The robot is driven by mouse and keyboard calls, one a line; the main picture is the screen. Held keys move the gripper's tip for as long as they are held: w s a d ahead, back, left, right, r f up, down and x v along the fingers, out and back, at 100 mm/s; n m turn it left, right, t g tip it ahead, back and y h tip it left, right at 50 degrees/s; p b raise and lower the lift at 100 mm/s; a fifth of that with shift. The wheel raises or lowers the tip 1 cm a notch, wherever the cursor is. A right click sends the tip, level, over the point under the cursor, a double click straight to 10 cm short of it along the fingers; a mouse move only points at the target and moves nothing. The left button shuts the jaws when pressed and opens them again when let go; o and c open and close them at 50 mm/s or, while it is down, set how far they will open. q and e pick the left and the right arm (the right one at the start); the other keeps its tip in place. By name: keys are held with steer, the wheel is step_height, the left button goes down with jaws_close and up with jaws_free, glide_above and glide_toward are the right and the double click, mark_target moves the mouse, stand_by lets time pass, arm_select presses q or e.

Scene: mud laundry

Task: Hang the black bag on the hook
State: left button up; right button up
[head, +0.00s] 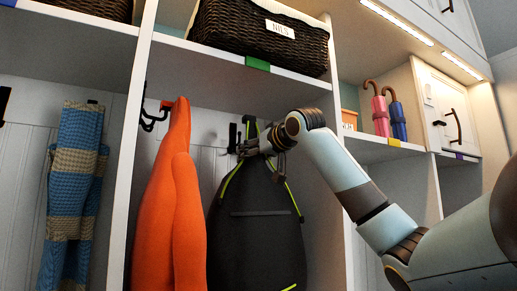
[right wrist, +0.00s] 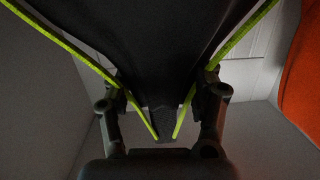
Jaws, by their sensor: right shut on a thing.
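The black bag (head: 255,225) with yellow-green piping hangs upright in the cubby right of the orange garment. My right gripper (head: 246,149) is shut on the top of the bag, close to the back panel. A dark hook (head: 233,134) shows just left of the gripper and the bag's top. The gripper partly hides this spot, so I cannot tell whether the bag's loop is over the hook. In the right wrist view the bag (right wrist: 160,45) narrows to a strap between the two fingers (right wrist: 161,92). My left gripper is not in view.
An orange garment (head: 172,210) hangs close on the left, near another black hook (head: 153,118). A blue and tan striped cloth (head: 74,190) hangs farther left. A shelf with a wicker basket (head: 255,38) is above. Two umbrellas (head: 380,112) stand on the right shelf.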

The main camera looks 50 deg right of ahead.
steer(key=shift+r+p+x, duration=0.15)
steer(key=shift+p+x, duration=0.3)
steer(key=shift+x, duration=0.3)
steer(key=shift+r+p+x, duration=0.2)
steer(key=shift+p+x, duration=0.2)
steer(key=shift+x, duration=0.35)
steer(key=shift+p+x, duration=1.9)
steer(key=shift+x, duration=0.25)
steer(key=shift+d+r, duration=0.15)
steer(key=shift+d, duration=0.05)
steer(key=shift+s+d+r, duration=0.1)
steer(key=shift+s+d, duration=0.05)
steer(key=shift+p, duration=0.4)
